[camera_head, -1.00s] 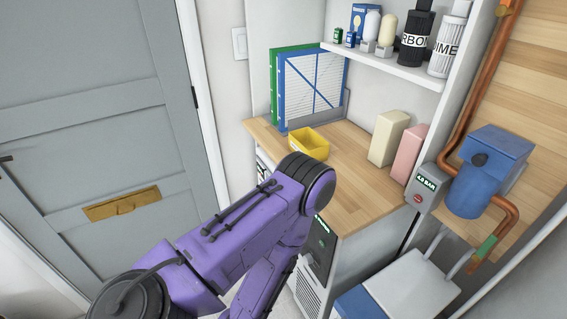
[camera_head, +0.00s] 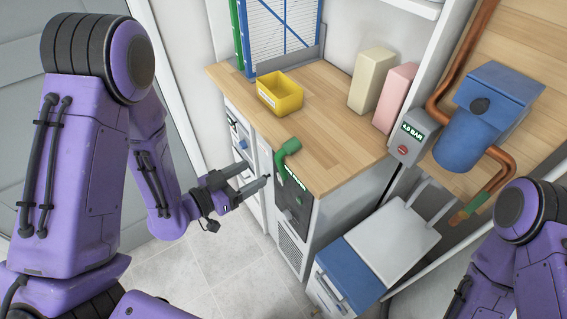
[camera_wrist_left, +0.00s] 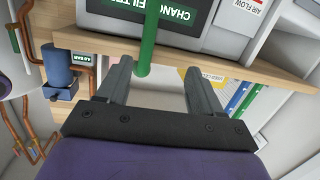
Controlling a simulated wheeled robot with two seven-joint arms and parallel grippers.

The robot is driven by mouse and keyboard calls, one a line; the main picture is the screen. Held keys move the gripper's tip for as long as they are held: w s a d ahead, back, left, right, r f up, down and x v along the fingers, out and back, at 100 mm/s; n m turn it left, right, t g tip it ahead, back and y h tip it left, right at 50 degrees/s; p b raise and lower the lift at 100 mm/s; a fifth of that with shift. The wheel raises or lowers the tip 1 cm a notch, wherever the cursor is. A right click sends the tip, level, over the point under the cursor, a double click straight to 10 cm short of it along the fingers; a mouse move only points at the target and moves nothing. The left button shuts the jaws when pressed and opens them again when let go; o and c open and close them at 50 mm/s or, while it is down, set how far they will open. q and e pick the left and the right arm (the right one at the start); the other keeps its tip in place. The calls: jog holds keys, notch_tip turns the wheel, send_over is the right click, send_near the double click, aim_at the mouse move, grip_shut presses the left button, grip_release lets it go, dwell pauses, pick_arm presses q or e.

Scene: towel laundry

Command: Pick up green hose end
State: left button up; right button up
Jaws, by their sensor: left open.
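The green hose end (camera_head: 287,149) sticks up and bends over at the front edge of the wooden counter, above a dark panel on the cabinet front. My left gripper (camera_head: 256,175) is open and empty, to the left of the hose and a little lower, with its fingers pointing at the cabinet front. In the left wrist view the green hose (camera_wrist_left: 148,45) hangs between the two open fingers (camera_wrist_left: 158,68), nearer the left one, apparently just beyond the tips. Contact cannot be told. My right arm shows at the right edge; its gripper is out of view.
The wooden counter (camera_head: 330,125) holds a yellow bin (camera_head: 280,93), a cream box (camera_head: 371,80) and a pink box (camera_head: 395,98). A grey gauge box (camera_head: 411,136) and blue unit (camera_head: 484,118) are right. A white-and-blue chest (camera_head: 385,243) stands below. Floor left is clear.

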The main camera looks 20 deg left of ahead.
aim_at(284, 149)
pick_arm(q)
jog(key=w+d+r+p, duration=0.1)
jog(key=w+d, duration=0.1)
jog(key=w+d+r+m+h+p, duration=0.1)
jog(key=w+d+r+p, duration=0.1)
jog(key=w, duration=0.1)
jog(key=w+d+r+m+h+p, duration=0.1)
jog(key=w+d+p, duration=0.1)
jog(key=d, duration=0.1)
jog(key=shift+w+r, duration=0.25)
jog(key=shift+w, duration=0.1)
jog(key=shift+w+d+f, duration=0.2)
jog(key=shift+w+d, duration=0.1)
jog(key=shift+a, duration=0.1)
jog(key=c, duration=1.1)
